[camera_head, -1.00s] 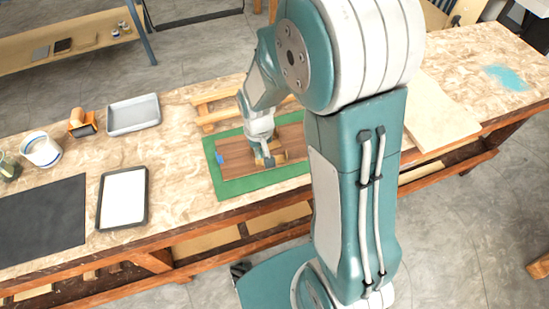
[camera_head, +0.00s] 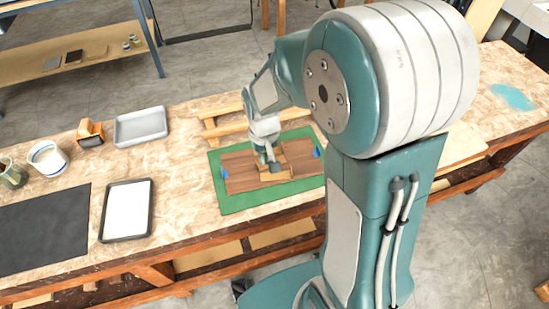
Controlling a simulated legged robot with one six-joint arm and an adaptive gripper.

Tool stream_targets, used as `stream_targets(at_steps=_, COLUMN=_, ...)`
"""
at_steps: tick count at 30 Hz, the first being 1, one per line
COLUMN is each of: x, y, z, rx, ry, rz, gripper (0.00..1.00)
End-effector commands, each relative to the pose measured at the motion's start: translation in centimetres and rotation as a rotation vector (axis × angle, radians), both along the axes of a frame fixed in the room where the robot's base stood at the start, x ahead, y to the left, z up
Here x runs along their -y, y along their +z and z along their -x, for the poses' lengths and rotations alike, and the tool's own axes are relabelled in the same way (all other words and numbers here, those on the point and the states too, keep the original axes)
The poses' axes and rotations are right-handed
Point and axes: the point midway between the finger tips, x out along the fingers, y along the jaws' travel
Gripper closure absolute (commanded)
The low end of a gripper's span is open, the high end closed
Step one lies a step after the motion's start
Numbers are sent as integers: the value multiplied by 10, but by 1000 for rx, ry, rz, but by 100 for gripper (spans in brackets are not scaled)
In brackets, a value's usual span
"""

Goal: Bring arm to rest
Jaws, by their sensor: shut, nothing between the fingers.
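My gripper (camera_head: 270,164) is shut and empty at the end of my arm. It appears over the middle of a brown wooden board (camera_head: 240,172), near a lighter wooden piece (camera_head: 296,156) on it. I cannot tell whether the gripper touches them. The board lies on a green mat (camera_head: 238,202) on the workbench, with a blue bit (camera_head: 316,152) at its right end. My upper arm fills the right of the view and hides part of the bench.
On the workbench (camera_head: 180,200) are a grey tray (camera_head: 141,125), a dark tray with a white sheet (camera_head: 126,210), a black mat (camera_head: 40,228), a white pot (camera_head: 48,158) and an orange-brown tool (camera_head: 90,134). A wooden rack (camera_head: 222,115) stands behind the green mat.

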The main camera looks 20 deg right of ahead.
Motion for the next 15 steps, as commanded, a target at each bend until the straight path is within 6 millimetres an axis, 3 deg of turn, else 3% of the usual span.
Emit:
stream_targets(at_steps=8, x=1, y=5, z=1, rx=10, ry=0, rz=-1, gripper=100)
stream_targets(at_steps=11, x=3, y=24, z=6, rx=44, ry=-1, rz=-3, gripper=100)
stream_targets(at_steps=15, x=7, y=64, z=22, rx=121, ry=-1, rz=-6, gripper=100)
